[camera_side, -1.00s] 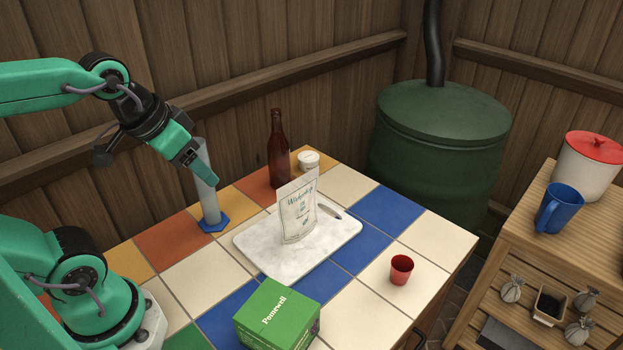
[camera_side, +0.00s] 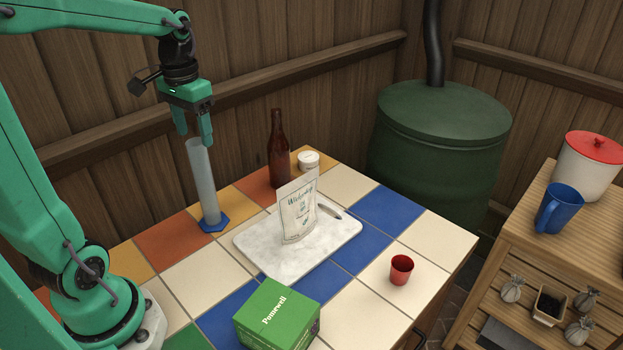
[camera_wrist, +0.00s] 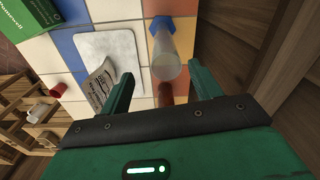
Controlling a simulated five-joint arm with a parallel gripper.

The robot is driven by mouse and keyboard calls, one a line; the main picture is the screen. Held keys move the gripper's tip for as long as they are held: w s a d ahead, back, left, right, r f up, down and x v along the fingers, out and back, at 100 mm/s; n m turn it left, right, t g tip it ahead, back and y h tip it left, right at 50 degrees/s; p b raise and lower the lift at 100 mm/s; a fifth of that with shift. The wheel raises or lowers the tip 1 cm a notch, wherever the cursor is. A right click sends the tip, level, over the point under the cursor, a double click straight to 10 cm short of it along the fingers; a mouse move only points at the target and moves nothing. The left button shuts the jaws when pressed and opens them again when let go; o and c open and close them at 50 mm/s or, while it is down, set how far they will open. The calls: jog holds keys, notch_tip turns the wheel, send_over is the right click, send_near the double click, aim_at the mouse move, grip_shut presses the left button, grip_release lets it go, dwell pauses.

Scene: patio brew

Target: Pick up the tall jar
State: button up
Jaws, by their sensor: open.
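The tall jar (camera_side: 205,185) is a clear, narrow cylinder on a blue hexagonal foot. It stands upright on the tiles near the back wall. My gripper (camera_side: 195,140) points straight down at the jar's top, with its fingers apart and empty. In the wrist view the jar (camera_wrist: 165,52) shows between the two fingertips, its rim nearest the camera, with gaps on both sides. From the side I cannot tell whether the tips reach below the rim.
A brown bottle (camera_side: 278,160) and a white tub (camera_side: 308,160) stand behind the jar. A pouch (camera_side: 298,212) stands on a marble board (camera_side: 270,262) to its right. A green box (camera_side: 278,315) and red cup (camera_side: 401,270) are nearer the front. Bare tiles lie in front of the jar.

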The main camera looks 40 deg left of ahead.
aim_at(198, 158)
jog(key=shift+w+a+f, duration=0.1)
jog(key=shift+a, duration=0.25)
jog(key=shift+f, duration=0.1)
jog(key=shift+f, duration=1.25)
jog(key=shift+a+f, duration=0.1)
jog(key=shift+f, duration=2.5)
jog(key=shift+c, duration=0.2)
jog(key=c, duration=1.3)
